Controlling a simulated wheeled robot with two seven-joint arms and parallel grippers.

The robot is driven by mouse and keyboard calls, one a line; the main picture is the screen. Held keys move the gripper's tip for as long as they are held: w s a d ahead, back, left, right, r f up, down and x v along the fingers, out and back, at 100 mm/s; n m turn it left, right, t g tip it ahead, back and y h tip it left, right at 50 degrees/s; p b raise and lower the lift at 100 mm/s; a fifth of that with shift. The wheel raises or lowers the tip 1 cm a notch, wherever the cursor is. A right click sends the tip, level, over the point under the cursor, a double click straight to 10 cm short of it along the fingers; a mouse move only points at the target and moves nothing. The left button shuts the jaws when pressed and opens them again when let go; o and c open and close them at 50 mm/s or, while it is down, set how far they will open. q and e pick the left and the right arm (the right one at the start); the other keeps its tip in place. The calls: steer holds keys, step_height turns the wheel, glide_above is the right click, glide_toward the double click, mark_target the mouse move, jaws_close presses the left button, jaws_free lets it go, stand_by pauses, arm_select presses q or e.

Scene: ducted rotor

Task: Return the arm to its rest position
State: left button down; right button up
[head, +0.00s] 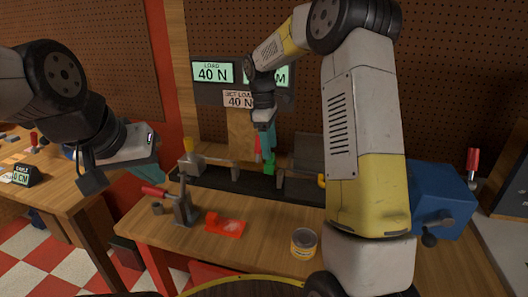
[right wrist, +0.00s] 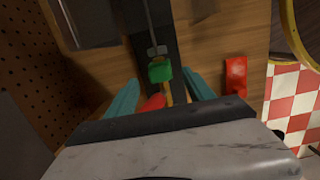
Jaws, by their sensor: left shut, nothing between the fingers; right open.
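My right arm reaches over the bench in the head view. Its gripper (head: 267,145) has teal fingers, points down and is open above the dark rail. In the right wrist view the two fingers (right wrist: 162,82) stand apart. A green block (right wrist: 160,71) on the rail shows between and beyond the fingertips, and a red part (right wrist: 155,102) shows nearer; I cannot tell whether either touches a finger. The green block also shows in the head view (head: 269,168). My left gripper (head: 146,171) is shut and empty at the left, partly hidden by its own wrist.
The wooden bench (head: 265,215) holds a dark rail (head: 225,182), a red-handled clamp (head: 183,202), a red piece (head: 226,226) and a yellow-labelled can (head: 303,243). A blue vise (head: 438,200) sits at the right. Load displays (head: 212,73) hang before the pegboard.

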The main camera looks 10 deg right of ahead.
steer(key=shift+r, duration=0.45)
steer(key=shift+s+r, duration=0.15)
steer(key=shift+r, duration=0.15)
steer(key=s+d+r+m+t+y, duration=0.1)
steer(key=s+r+m+t, duration=0.2)
steer(key=s, duration=1)
steer(key=s+d+r+m+t+y, duration=0.1)
steer(key=s+r+m, duration=0.5)
steer(key=s, duration=0.8)
steer(key=m+t+y, duration=0.1)
steer(key=m+t, duration=0.1)
steer(key=m, duration=0.1)
steer(key=shift+s+d+r+t, duration=0.15)
steer(key=shift+d+r+t, duration=0.05)
steer(key=shift+r+t, duration=0.15)
